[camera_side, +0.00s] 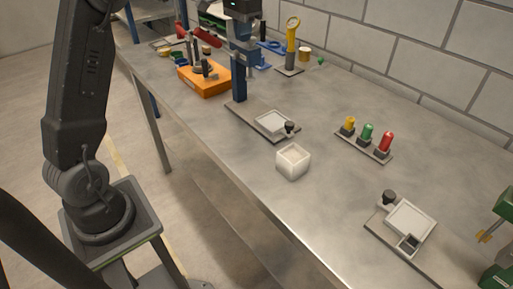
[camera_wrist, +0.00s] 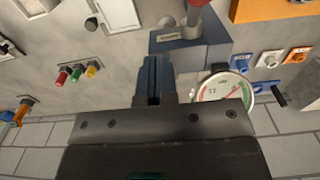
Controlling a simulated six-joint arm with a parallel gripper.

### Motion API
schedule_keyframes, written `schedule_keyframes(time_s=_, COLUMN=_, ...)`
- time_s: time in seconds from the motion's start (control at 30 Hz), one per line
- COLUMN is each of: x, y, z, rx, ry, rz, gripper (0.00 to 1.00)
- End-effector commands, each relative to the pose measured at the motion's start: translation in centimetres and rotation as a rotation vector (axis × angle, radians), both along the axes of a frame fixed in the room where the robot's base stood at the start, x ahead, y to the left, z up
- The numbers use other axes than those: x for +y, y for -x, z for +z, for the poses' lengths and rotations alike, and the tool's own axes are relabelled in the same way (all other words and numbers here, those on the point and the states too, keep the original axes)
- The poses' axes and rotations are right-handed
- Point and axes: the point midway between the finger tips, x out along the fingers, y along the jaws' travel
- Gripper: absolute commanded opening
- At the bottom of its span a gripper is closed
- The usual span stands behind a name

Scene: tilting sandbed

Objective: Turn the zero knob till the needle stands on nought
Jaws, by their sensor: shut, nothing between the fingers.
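My gripper (camera_wrist: 153,58) is shut and empty, beside the dial.
A blue block (camera_wrist: 190,43) with a red-topped post stands near my fingers. Yellow, green and red lamps (camera_side: 367,133), a white open box (camera_side: 293,161), an orange box (camera_side: 205,78) and a yellow-handled tool (camera_side: 292,38) are on the metal bench. Bare bench lies between them.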

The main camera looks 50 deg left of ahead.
Motion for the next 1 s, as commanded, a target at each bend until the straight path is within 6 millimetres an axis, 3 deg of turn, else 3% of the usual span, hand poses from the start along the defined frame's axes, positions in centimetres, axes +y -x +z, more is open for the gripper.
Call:
schedule_keyframes(time_s=0.03, x=0.03, y=-0.07, z=-1.39, rx=0.028, ry=0.005, rz=-0.002, gripper=0.0)
schedule_keyframes(time_s=1.0, x=0.72, y=-0.16, z=-1.36, rx=0.025, ry=0.002, rz=0.004, gripper=0.0)
